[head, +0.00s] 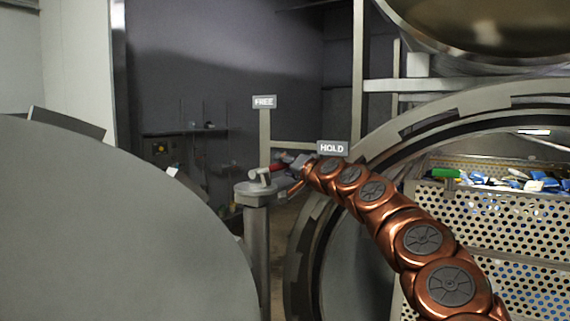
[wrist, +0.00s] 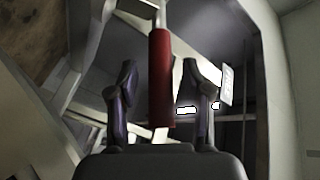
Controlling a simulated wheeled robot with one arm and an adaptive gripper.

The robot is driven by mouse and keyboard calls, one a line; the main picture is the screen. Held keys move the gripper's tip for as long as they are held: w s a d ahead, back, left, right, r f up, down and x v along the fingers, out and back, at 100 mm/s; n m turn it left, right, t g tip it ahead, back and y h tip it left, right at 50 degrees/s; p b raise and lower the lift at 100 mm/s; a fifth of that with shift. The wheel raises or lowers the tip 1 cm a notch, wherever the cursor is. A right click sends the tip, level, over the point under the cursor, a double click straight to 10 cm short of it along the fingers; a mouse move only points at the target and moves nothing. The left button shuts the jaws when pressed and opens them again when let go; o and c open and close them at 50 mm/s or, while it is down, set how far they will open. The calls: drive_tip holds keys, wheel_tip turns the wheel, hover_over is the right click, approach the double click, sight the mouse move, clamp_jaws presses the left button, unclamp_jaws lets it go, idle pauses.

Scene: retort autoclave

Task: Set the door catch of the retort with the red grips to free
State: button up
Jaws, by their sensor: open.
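The door catch is a lever with a red grip (head: 277,168) on top of a grey post (head: 257,205). The lever points right from the post, toward the HOLD sign (head: 333,148). The FREE sign (head: 264,102) stands higher, behind the post. My gripper (head: 287,164) is at the red grip, partly hidden by my arm. In the wrist view the red grip (wrist: 160,78) lies between the two open fingers of my gripper (wrist: 163,82), with space on both sides. I cannot tell how deep it sits between them.
The big round retort door (head: 110,220) stands open at left. The retort's round opening (head: 300,235) is at right, behind my arm. A perforated basket (head: 500,235) of colourful packs with a green grip (head: 446,173) stands in it. Dark wall and open floor lie behind the post.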

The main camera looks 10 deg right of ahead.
drive_tip(key=shift+w+a, duration=0.1)
drive_tip(key=shift+w, duration=0.2)
clamp_jaws()
idle(0.5)
